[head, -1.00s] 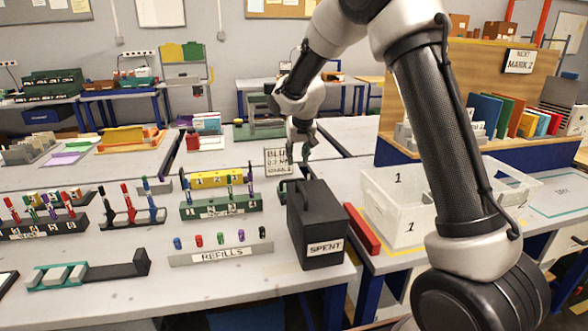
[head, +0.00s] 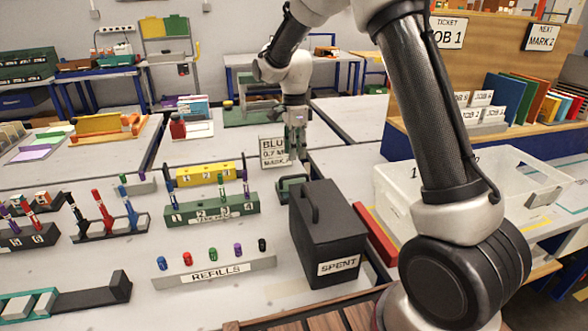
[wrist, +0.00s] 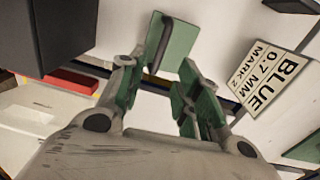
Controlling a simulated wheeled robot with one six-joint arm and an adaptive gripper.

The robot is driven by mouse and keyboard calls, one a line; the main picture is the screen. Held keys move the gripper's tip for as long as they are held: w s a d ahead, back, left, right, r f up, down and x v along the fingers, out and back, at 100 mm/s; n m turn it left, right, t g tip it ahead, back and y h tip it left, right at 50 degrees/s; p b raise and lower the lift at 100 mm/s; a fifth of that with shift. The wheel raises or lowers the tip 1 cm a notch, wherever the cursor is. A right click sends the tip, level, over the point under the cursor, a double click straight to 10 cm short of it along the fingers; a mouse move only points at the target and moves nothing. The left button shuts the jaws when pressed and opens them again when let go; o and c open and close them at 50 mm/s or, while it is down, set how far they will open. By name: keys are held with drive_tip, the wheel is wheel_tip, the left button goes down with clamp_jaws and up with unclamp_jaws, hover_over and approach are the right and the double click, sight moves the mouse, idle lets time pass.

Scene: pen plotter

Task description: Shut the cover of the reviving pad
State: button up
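The reviving pad seems to be the small green, dark-edged item (head: 291,187) on the table just behind the black SPENT box, which partly hides it. In the wrist view a green square (wrist: 180,45) lies beyond my fingers, with a dark bar and a thin green slab along its left side. The slab may be the cover standing open; I cannot be sure. My gripper (head: 297,153) points down above and behind the pad. In the wrist view my gripper (wrist: 158,92) has its green-padded fingers apart with nothing between them.
The SPENT box (head: 328,230) stands close in front of the pad. A BLUE 0.7 MM sign (head: 272,152) is left of my gripper. A green numbered rack (head: 212,209) and the REFILLS rack (head: 215,272) are at left. A red bar (head: 376,235) and white crate (head: 400,195) are at right.

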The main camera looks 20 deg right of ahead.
wheel_tip(320, 180, down, 8)
drive_tip(key=shift+s+r, duration=0.1)
idle(0.4)
drive_tip(key=shift+c, duration=0.2)
clamp_jaws()
